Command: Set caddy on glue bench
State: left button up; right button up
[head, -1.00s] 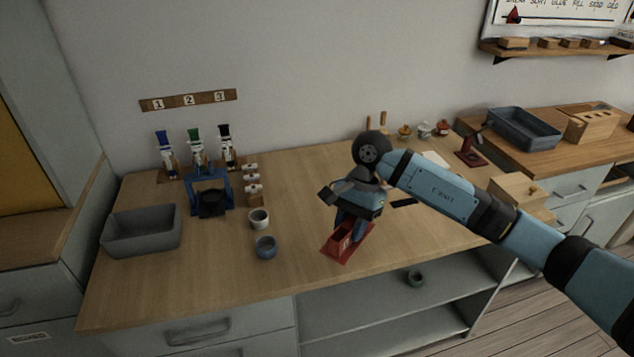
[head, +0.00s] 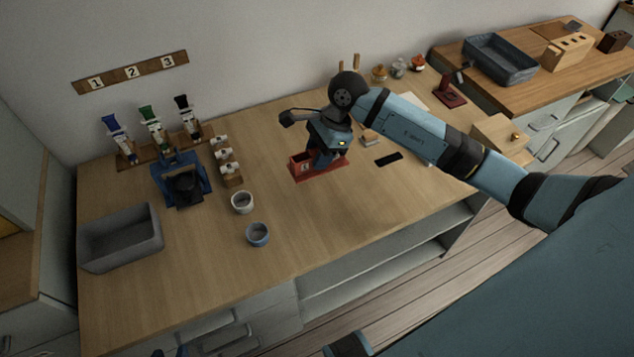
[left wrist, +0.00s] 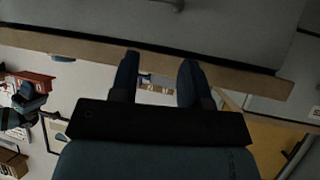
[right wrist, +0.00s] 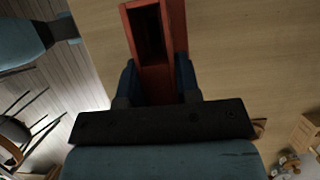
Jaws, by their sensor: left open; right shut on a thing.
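The red caddy (head: 303,169), a long narrow piece with a raised box at one end, is over the middle of the glue bench (head: 345,215). My right gripper (head: 323,160) is shut on it from above. In the right wrist view the caddy (right wrist: 150,45) is between the fingers of the right gripper (right wrist: 157,80), with its open box pointing away. I cannot tell if its underside touches the wood. My left gripper (left wrist: 157,78) is open and empty, below and in front of a bench edge. In the head view only small dark parts show at the bottom.
A blue cup (head: 257,234) and a white cup (head: 242,202) stand left of the caddy. Behind them are a blue stand (head: 181,181), several small jars and three bottles. A grey bin (head: 121,237) is at the left. Bare wood lies in front of the caddy.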

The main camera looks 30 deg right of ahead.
aim_at(313, 196)
notch_tip(313, 196, down, 12)
jog(key=shift+r+p, duration=0.2)
jog(key=shift+p, duration=0.1)
jog(key=shift+w+f, duration=0.1)
jog(key=shift+f, duration=0.15)
jog(key=o, duration=1)
jog(key=shift+c, duration=0.2)
